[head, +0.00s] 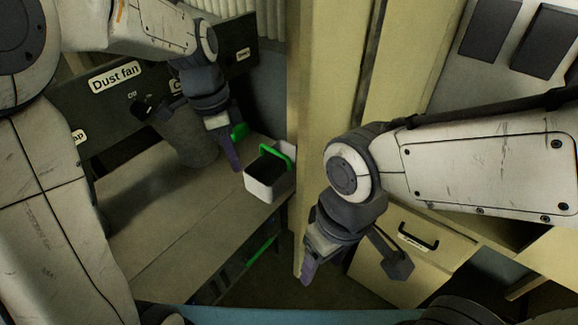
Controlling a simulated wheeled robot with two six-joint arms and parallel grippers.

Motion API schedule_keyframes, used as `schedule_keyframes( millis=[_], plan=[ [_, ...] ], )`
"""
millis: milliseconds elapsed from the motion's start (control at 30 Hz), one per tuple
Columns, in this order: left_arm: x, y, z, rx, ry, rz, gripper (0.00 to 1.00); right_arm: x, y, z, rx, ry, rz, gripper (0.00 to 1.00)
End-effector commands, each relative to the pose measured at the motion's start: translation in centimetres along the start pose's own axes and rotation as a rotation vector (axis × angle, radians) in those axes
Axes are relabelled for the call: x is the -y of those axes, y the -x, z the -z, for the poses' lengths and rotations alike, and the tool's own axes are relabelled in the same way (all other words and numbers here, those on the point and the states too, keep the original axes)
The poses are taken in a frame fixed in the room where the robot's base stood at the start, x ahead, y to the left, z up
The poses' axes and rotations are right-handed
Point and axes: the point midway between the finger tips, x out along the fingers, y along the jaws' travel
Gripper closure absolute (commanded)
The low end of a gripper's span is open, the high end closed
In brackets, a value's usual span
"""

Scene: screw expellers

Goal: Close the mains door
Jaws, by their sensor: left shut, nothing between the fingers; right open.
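A tall cream panel (318,75) stands upright in the middle of the head view. It may be the mains door, but no label on it shows and I cannot tell how far open it is. My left gripper (234,162) is shut and empty, pointing down over the bench left of the panel, beside a small white box (262,190) with a green handle. My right gripper (308,272) is open and empty, pointing down low near the panel's bottom end. I cannot tell whether it touches the panel. My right forearm hides part of the area behind it.
A dark board (140,85) labelled "Dust fan" runs behind the bench (160,225) at left. A grey cylinder (188,140) stands on the bench. A cream drawer (405,262) with a black handle is at lower right. Dark rectangular plates (543,40) are at upper right.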

Motion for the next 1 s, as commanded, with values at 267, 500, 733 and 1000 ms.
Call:
schedule_keyframes(
  millis=[267, 500, 733, 1000],
  plan=[
    [-1.4, 6.7, 5.4, -0.117, -0.787, -0.16, 1.0, 0.0, 0.0, 0.0, 0.0, 0.0, 0.0, 0.37],
    [-2.5, 8.8, 6.7, -0.179, -1.053, -0.205, 1.0, 0.0, 0.0, 0.0, 0.0, 0.0, 0.0, 0.37],
    [-3.5, 6.2, 6.8, -0.181, -1.065, -0.212, 1.0, 0.1, 0.7, 0.1, 0.0, 0.001, 0.0, 0.37],
    [-4.9, 0.6, 7.1, -0.18, -1.063, -0.212, 1.0, 0.1, 2.1, 0.1, 0.0, 0.003, 0.0, 0.37]
  ],
)
